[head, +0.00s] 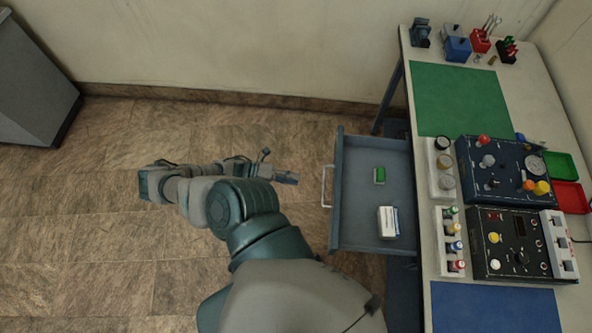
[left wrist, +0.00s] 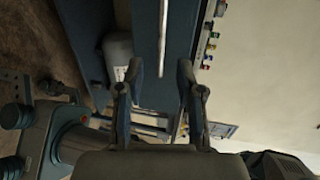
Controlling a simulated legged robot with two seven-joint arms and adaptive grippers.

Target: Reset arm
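My left arm comes up from the bottom middle of the head view and bends back on itself. Its gripper (head: 281,168) is over the floor, left of the open drawer's handle and apart from it. In the left wrist view the two fingers of my left gripper (left wrist: 159,72) are spread, with nothing between them. Blue furniture panels and a pale bar (left wrist: 163,35) show beyond the fingers. My right gripper is in neither view.
A blue-grey drawer (head: 353,213) stands open with a green block (head: 379,175) and a white box (head: 387,222) inside. The workbench (head: 423,109) at right carries a green mat (head: 455,96), control panels (head: 514,244) and a blue mat (head: 490,309). Tiled floor at left is clear; a grey cabinet (head: 32,80) stands far left.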

